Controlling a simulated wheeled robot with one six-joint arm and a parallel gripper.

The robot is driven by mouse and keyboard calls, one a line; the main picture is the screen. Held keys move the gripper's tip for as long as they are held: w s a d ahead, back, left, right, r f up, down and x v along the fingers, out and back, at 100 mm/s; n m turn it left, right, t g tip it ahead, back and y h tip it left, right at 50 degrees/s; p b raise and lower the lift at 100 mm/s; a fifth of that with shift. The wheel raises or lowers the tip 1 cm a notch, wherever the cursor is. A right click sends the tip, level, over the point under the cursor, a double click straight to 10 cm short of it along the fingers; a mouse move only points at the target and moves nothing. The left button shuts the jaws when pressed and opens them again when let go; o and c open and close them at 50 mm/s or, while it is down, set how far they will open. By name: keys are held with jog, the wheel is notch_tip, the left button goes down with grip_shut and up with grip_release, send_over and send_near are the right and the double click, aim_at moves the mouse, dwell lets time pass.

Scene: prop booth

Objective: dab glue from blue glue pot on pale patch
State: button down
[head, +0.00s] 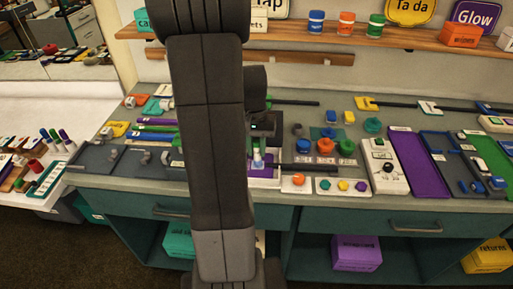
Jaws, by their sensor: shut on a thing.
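My gripper (262,130) is above the middle of the bench, partly hidden behind my own arm. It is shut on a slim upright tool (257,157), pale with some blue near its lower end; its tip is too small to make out. The tool is over a small purple panel with a pale border (266,183). I cannot tell whether it touches the panel, and I cannot pick out the pale patch for certain. The blue glue pot (302,148) stands just right of the gripper, beside an orange pot (325,147) and a green pot (347,148).
A pale board with coloured knobs (343,187) lies at the bench front. A white switch box (386,168) and a long purple panel (418,163) lie to the right. The wooden shelf (410,39) above holds jars and boxes. My arm hides the centre-left bench.

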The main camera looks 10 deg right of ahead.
jog(key=shift+r+p, duration=2.25)
jog(key=shift+r, duration=0.9)
jog(key=shift+t, duration=0.7)
jog(key=f+b, duration=0.6)
jog(key=shift+s, duration=0.35)
jog(key=shift+f+b, duration=0.6)
jog(key=shift+w+d, duration=0.15)
jog(key=shift+w, duration=0.1)
jog(key=shift+s, duration=0.15)
jog(key=shift+s, duration=0.35)
